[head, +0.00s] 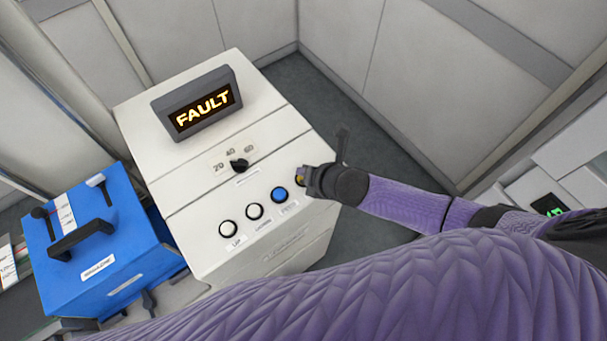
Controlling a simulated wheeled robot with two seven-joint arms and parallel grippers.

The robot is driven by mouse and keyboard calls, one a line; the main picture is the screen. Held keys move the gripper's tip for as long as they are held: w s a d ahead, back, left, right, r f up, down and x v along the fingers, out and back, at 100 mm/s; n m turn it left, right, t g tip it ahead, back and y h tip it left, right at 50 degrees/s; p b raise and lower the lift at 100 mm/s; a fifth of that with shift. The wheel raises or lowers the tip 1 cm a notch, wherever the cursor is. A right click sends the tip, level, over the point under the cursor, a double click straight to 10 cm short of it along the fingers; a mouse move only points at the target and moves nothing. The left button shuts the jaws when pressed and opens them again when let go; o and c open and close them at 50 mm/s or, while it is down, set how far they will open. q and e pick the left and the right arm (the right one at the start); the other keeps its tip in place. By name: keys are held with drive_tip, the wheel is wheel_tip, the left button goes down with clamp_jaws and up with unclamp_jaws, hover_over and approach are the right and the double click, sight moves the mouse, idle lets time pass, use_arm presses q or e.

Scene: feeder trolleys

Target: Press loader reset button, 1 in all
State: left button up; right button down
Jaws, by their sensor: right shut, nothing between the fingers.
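The loader (185,195) is a white cabinet in the middle of the head view. A dark display (204,105) on its top reads FAULT in lit letters. Its front panel has a row of round buttons: two white ones (228,228) (254,211) and a blue one (280,194). My right gripper (303,180) is shut and empty at the right end of this row, just right of the blue button. A bit of yellow shows at its fingertips; I cannot tell what it belongs to. Whether the gripper touches the panel is unclear. My left gripper is not in view.
A black selector knob (239,165) marked 20, 40, 60 sits above the buttons. A blue box (95,255) with a black handle stands left of the cabinet. Grey walls close off the back. Dark floor (320,110) is free right of the cabinet.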

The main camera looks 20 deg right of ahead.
idle(0.4)
drive_tip(key=shift+f, duration=0.45)
drive_tip(key=shift+f+b, duration=0.4)
drive_tip(key=shift+b, duration=0.2)
drive_tip(key=shift+r, duration=0.1)
idle(0.4)
drive_tip(key=shift+r+p, duration=0.75)
drive_tip(key=shift+p, duration=0.2)
wheel_tip(320, 180, up, 5)
drive_tip(key=p, duration=0.5)
drive_tip(key=shift+r, duration=0.1)
